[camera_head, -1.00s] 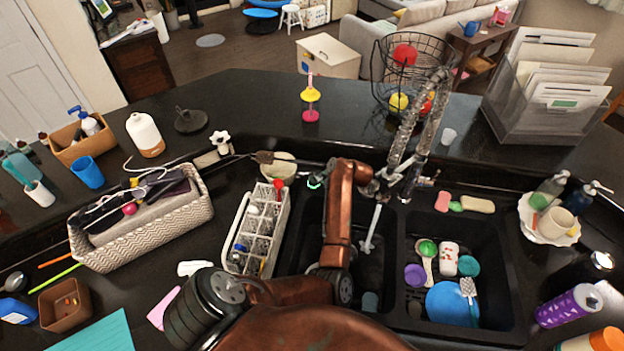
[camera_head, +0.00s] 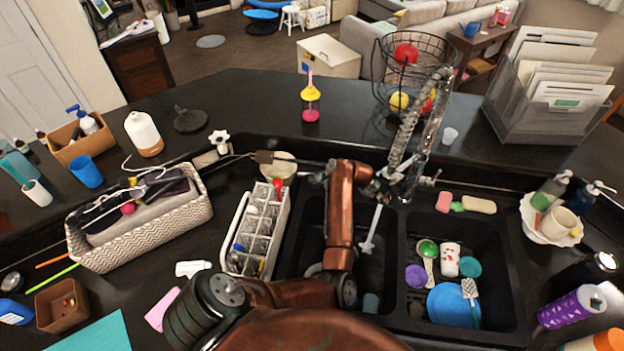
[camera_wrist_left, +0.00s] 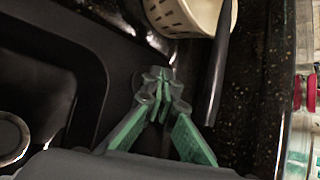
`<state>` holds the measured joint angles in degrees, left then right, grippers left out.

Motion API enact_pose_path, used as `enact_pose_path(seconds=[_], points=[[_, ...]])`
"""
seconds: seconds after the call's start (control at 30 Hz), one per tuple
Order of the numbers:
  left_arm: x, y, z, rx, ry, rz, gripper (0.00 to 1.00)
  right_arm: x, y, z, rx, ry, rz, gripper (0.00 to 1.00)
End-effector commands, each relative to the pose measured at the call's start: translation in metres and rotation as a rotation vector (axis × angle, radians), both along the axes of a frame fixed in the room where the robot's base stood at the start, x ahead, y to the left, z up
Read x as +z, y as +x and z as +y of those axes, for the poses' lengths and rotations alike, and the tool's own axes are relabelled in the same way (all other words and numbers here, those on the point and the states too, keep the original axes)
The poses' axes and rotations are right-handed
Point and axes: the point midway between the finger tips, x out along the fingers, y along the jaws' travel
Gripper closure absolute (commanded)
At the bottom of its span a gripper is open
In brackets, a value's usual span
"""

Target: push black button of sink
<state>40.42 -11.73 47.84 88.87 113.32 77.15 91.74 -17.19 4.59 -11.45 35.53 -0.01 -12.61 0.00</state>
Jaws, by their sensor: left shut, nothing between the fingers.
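The black double sink (camera_head: 397,270) is set in the dark counter; my left arm reaches across its left basin to the back rim. My left gripper (camera_head: 314,179) is beside the cream bowl and is small and dark here. In the left wrist view its green fingers (camera_wrist_left: 160,82) are shut and empty, with the tips over the black strip beside the basin. A faint dark round shape shows around the fingertips; I cannot tell whether it is the black button or whether the tips touch it. My right gripper is out of view.
The cream perforated bowl (camera_wrist_left: 185,14) and a dark handle (camera_wrist_left: 218,72) are close to the fingers. The faucet (camera_head: 405,165) stands right of my arm. A white bottle rack (camera_head: 256,235) is left of the basin. Dishes, including a blue bowl (camera_head: 450,306), fill the right basin.

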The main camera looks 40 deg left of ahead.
Motion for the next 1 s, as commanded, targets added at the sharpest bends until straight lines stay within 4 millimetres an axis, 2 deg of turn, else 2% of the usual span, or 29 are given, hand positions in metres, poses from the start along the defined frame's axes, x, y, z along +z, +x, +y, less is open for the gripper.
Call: enact_pose_path(seconds=[0.33, 0.8, 1.0], points=[[0.005, 0.000, 0.000, 0.000, 0.001, -0.001, 1.00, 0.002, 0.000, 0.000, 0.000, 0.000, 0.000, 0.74], [0.049, 0.000, 0.001, 0.002, 0.001, -0.002, 1.00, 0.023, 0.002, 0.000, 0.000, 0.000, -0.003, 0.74], [0.061, 0.000, 0.000, 0.001, 0.001, 0.000, 1.00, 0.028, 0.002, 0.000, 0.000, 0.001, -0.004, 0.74]])
